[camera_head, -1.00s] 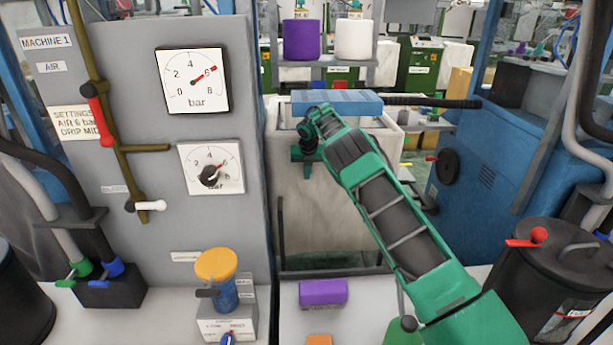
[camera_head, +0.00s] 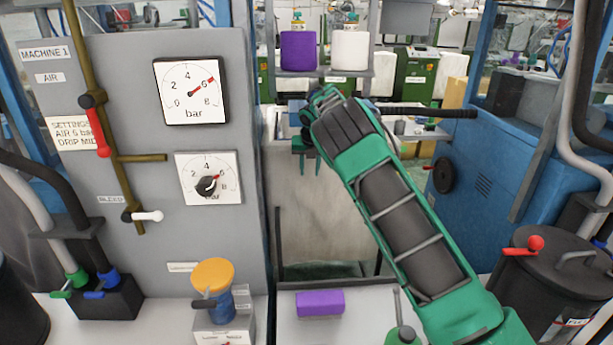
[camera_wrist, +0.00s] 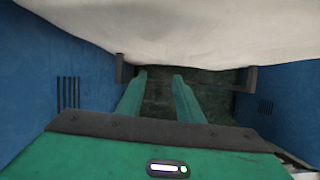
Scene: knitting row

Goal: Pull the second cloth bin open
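A pale cloth bin (camera_head: 320,215) stands between the grey machine panel and the blue machine in the head view. My gripper (camera_head: 305,147) points down at the upper front of the bin in the head view. In the wrist view its two green fingers (camera_wrist: 159,76) are apart with nothing seen between them. Whether a finger touches the cloth is unclear.
The grey panel (camera_head: 120,210) with gauges borders the left, the blue machine (camera_head: 500,200) the right. A dark bar (camera_head: 428,112) sticks out from the blue machine. A purple block (camera_head: 320,303) lies on the white surface in front. A black drum (camera_head: 550,285) stands at right.

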